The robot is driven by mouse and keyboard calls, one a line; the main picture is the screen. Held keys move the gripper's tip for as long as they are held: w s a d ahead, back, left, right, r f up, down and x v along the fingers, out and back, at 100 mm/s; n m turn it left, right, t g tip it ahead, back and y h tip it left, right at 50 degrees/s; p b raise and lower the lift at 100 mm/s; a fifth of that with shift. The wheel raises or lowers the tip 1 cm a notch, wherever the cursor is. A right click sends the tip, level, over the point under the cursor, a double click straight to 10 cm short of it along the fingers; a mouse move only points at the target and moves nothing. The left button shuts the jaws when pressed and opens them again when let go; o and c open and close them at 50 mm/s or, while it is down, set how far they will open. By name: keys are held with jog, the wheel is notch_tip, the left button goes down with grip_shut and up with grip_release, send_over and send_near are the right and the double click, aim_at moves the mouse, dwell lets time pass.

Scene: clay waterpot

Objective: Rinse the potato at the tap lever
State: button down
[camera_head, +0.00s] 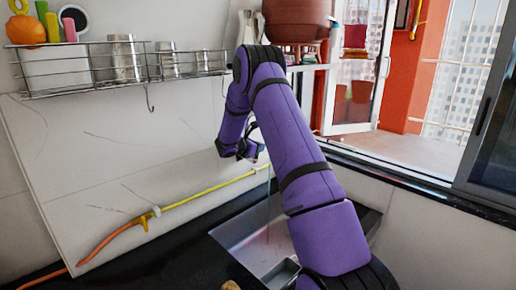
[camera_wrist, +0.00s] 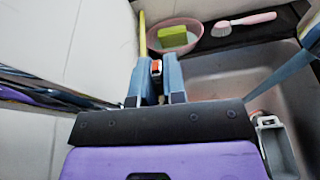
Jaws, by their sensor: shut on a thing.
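My gripper (camera_wrist: 157,66) is closed in the wrist view around a small red-and-white part (camera_wrist: 156,67) that looks like the tap lever. In the head view my purple arm hides the tap and most of the gripper. A thin bluish streak (camera_head: 268,205), which looks like running water, drops into the sink (camera_head: 240,236). A bluish band (camera_wrist: 284,78) also crosses the sink in the wrist view. A small tan lump (camera_head: 231,286), possibly the potato, is cut off at the bottom edge of the head view, on the dark counter left of the sink.
A pink bowl (camera_wrist: 160,48) with a green sponge (camera_wrist: 172,37) and a pink-handled brush (camera_wrist: 245,22) lie beyond the sink. A grey box (camera_head: 283,273) stands in the sink. A yellow hose (camera_head: 205,190) runs along the wall below a wire rack (camera_head: 125,67).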

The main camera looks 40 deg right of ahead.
jog(key=shift+f, duration=0.1)
jog(key=c, duration=1.2)
grip_release()
jog(key=shift+a, duration=0.15)
jog(key=v, duration=1)
jog(key=shift+a, duration=0.25)
jog(key=shift+r, duration=0.25)
